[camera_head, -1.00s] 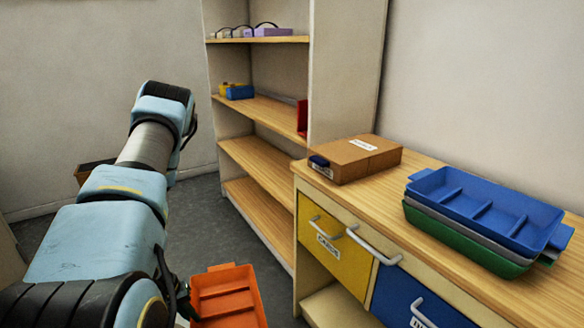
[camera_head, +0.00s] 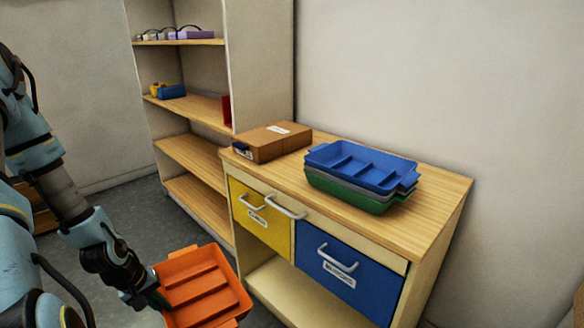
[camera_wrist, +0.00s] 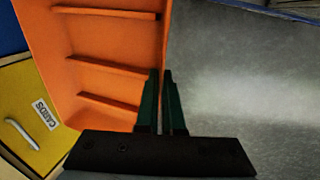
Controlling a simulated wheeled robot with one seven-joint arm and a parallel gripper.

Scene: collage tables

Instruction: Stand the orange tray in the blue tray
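The orange tray (camera_head: 203,285), with raised dividers across its floor, is held off the floor in front of the cabinet, low in the head view. My gripper (camera_head: 155,298) is shut on its left side wall; in the wrist view the dark green fingers (camera_wrist: 162,90) pinch the edge of the orange tray (camera_wrist: 100,50). The blue tray (camera_head: 362,166), with several compartments, lies open side up on top of a grey tray and a green tray (camera_head: 345,195), stacked on the wooden cabinet top. No thing shows in the blue tray's compartments.
A brown box (camera_head: 272,142) lies at the cabinet top's left end. The cabinet top (camera_head: 440,200) is bare to the right of the stack. Yellow (camera_head: 262,215) and blue (camera_head: 345,270) drawers face front, shut. An open shelf unit (camera_head: 190,155) stands behind, left.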

